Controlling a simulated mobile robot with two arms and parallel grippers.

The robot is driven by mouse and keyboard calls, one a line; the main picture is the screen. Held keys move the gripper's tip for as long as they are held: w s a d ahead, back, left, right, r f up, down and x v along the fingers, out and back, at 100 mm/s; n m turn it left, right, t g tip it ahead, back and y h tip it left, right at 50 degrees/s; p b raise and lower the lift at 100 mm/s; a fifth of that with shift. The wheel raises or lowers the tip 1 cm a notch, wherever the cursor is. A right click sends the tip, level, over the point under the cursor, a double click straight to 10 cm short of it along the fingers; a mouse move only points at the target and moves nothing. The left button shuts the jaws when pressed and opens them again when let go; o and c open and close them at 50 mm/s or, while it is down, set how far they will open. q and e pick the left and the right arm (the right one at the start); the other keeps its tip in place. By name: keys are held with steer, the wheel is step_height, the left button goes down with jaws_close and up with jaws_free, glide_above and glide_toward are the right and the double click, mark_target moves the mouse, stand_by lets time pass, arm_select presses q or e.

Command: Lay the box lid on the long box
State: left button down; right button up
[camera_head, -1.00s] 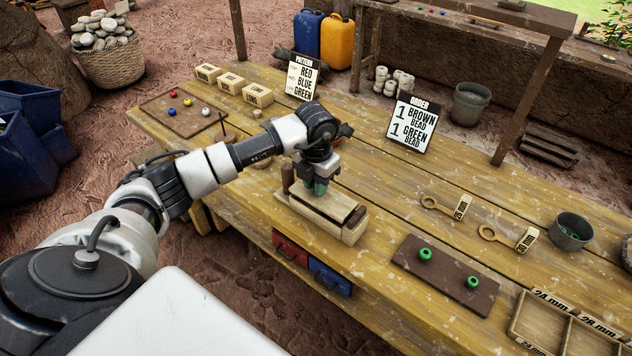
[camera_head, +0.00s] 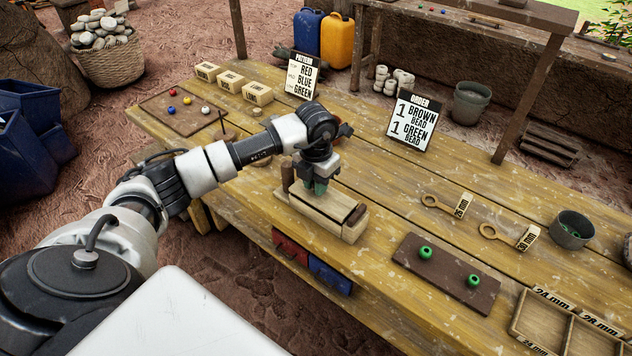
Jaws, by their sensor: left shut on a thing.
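The long box (camera_head: 322,222) is a pale wooden box near the front edge of the workbench, with dark brown pieces at its two ends. The box lid (camera_head: 333,206), a pale flat plank, lies along the top of the box, between the dark end pieces. My left gripper (camera_head: 318,190) points down over the middle of the box and is shut on the lid. The fingers hide part of the lid, and I cannot tell whether it rests fully on the box. My right gripper is out of view.
A brown board (camera_head: 447,274) with two green beads lies to the right of the box. Two ring gauges (camera_head: 490,232) and a grey bowl (camera_head: 572,230) are further right. An order sign (camera_head: 412,121) stands behind. The bench between box and sign is clear.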

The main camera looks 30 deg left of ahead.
arm_select(q)
steer(key=shift+f+b, duration=0.5)
steer(key=shift+f, duration=0.15)
stand_by(0.5)
stand_by(0.4)
steer(key=c, duration=0.9)
jaws_free()
steer(key=shift+r+p, duration=2.45)
steer(key=shift+r, duration=1.1)
